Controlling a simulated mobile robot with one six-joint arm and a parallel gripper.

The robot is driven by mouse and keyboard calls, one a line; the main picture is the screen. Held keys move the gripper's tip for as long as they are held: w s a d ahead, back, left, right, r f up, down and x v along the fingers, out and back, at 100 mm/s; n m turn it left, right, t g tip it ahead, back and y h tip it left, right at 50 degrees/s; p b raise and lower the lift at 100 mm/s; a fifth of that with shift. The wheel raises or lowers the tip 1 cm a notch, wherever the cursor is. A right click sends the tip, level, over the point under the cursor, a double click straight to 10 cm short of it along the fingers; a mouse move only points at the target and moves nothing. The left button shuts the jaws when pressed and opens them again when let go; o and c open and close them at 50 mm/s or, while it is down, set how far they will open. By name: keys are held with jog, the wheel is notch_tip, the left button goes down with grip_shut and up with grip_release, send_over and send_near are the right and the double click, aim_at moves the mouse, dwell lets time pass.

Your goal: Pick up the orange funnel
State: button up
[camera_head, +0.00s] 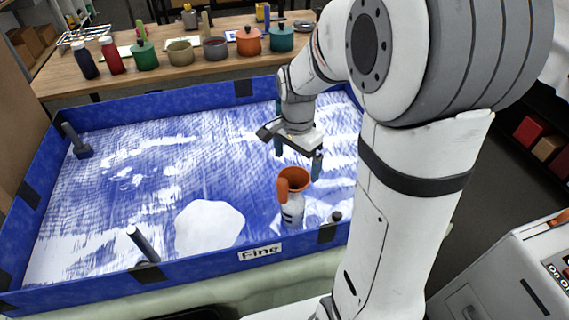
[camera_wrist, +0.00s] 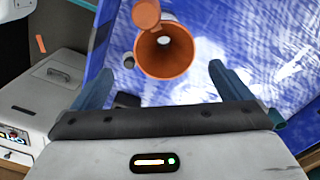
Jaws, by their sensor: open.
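The orange funnel (camera_head: 295,179) sits in the mouth of a white bottle (camera_head: 291,212) with dark markings, which stands upright in the blue-walled tray near its front right corner. In the wrist view the funnel (camera_wrist: 166,54) shows from above, its round opening facing the camera and an orange tab on its upper left rim. My gripper (camera_head: 298,160) is open and empty, just above and behind the funnel in the head view. In the wrist view its two blue fingers (camera_wrist: 160,80) are spread, with the funnel beyond and between them, apart from both.
The blue tray (camera_head: 206,264), labelled "Fine", holds white material, a pale mound (camera_head: 209,226) and black-based posts (camera_head: 142,245). Behind it, a wooden table (camera_head: 190,72) carries bottles and several pots. A white machine (camera_head: 510,270) stands at the right.

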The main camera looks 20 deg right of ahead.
aim_at(293, 178)
jog(key=f, duration=0.5)
jog(key=f+p, duration=0.1)
jog(key=f, duration=0.1)
jog(key=shift+w+a+f, duration=0.15)
jog(key=shift+a+f, duration=0.15)
jog(key=shift+f, duration=0.05)
jog(key=shift+c, duration=0.3)
jog(key=c, duration=1)
